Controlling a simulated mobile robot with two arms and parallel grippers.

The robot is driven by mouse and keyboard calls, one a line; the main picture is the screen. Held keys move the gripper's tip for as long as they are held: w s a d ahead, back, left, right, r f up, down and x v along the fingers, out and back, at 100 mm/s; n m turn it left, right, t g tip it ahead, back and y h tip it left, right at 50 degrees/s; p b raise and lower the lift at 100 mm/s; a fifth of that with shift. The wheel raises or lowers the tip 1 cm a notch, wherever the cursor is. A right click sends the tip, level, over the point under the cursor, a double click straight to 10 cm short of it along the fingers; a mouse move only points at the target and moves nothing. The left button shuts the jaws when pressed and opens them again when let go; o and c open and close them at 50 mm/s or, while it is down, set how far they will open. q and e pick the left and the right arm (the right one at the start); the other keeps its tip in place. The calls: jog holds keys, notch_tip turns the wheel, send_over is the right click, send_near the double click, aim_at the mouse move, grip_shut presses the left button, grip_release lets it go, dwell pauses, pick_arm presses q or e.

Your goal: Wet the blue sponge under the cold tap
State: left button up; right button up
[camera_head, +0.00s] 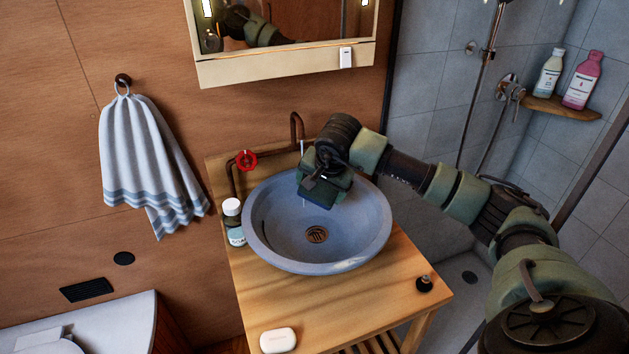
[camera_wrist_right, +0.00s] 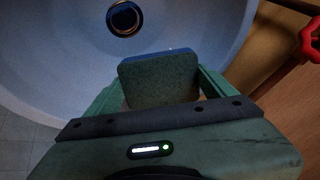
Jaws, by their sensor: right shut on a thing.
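The sponge (camera_wrist_right: 160,80) is dark teal with a bluer far edge in the right wrist view. My right gripper (camera_head: 322,190) is shut on it, with a finger on each side (camera_wrist_right: 158,92), over the back part of the blue-grey basin (camera_head: 268,242). In the head view the gripper mostly hides the sponge; its dark blue lower part (camera_head: 313,197) shows. The copper tap spout (camera_head: 296,122) is just behind the gripper. A thin pale streak below it looks like running water. A red tap handle (camera_head: 246,160) is left of the spout; no blue handle shows. My left gripper is out of view.
A white-capped bottle (camera_head: 234,222) stands left of the basin on the wooden counter (camera_head: 275,300). A soap bar (camera_head: 278,340) and a small dark object (camera_head: 424,284) lie near its front. A mirror cabinet (camera_head: 290,66) hangs above.

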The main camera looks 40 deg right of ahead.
jog(key=shift+s+a, duration=0.35)
jog(key=shift+s, duration=0.55)
jog(key=shift+s+a, duration=0.3)
jog(key=shift+s, duration=0.6)
jog(key=shift+r, duration=0.1)
jog(key=p, duration=0.1)
send_near(323, 201)
jog(key=shift+s+a+f, duration=0.1)
jog(key=shift+s+f, duration=0.25)
jog(key=shift+f, duration=0.25)
jog(key=shift+s+a+f, duration=0.1)
jog(key=shift+s+f, duration=0.25)
jog(key=shift+f, duration=0.3)
jog(key=shift+a, duration=0.1)
